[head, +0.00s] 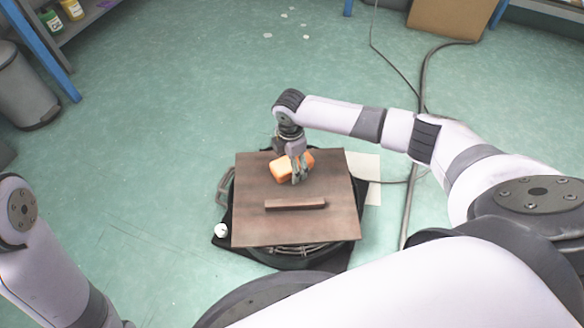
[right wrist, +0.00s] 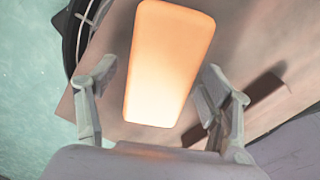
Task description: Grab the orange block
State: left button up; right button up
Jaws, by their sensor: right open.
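The orange block (head: 283,169) lies on the brown board (head: 250,218), toward its back edge, in the head view. My right gripper (head: 299,177) is over the block and hides part of it. In the right wrist view the block (right wrist: 165,65) stands between the two open fingers of the right gripper (right wrist: 160,100). A gap shows between the block and each finger. My left arm comes in at the left of the head view, and its gripper is out of the frame.
A thin dark wooden bar (head: 295,204) lies on the board in front of the block. The board rests on a round dark base. A grey bin (head: 25,90) and a shelf stand at the far left. Cables run along the green floor at the right.

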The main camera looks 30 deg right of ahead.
jog(key=shift+r, duration=0.1)
jog(key=shift+c, duration=0.5)
jog(key=c, duration=1.2)
